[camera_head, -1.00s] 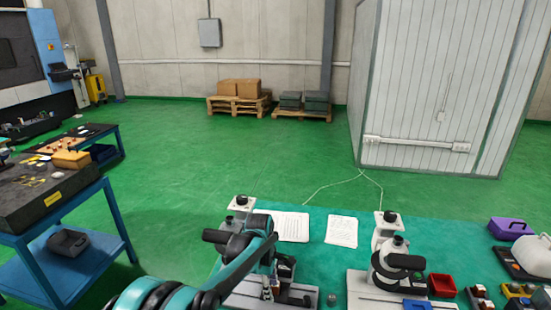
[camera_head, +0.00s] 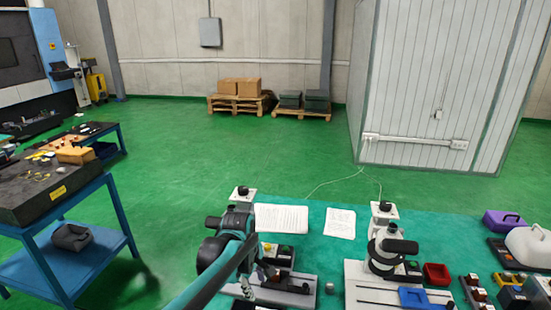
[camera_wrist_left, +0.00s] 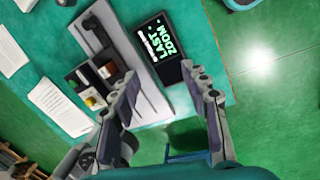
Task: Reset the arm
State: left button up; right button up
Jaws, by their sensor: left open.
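My left arm comes in from the bottom of the head view and bends over the left instrument stand. My left gripper (camera_head: 250,286) is partly hidden there among the arm and the stand. In the left wrist view the same gripper (camera_wrist_left: 166,104) is open, with its two fingers wide apart and nothing between them. My right gripper is in neither view.
The teal bench top (camera_head: 310,262) holds two white papers (camera_head: 281,219), a right microscope stand (camera_head: 388,250), a red bin (camera_head: 437,274) and a purple case (camera_head: 503,221). A blue-framed cart (camera_head: 122,217) stands at the left. Green floor lies open behind the bench.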

pick_arm(q)
jog(key=s+a+m+t+b, duration=0.1)
jog(key=s+a+m+t, duration=0.2)
jog(key=s+a+m, duration=0.3)
jog(key=s+a+r+m+t+y+b, duration=0.1)
jog(key=s+a+m, duration=0.5)
jog(key=s, duration=0.8)
jog(key=shift+t, duration=0.9)
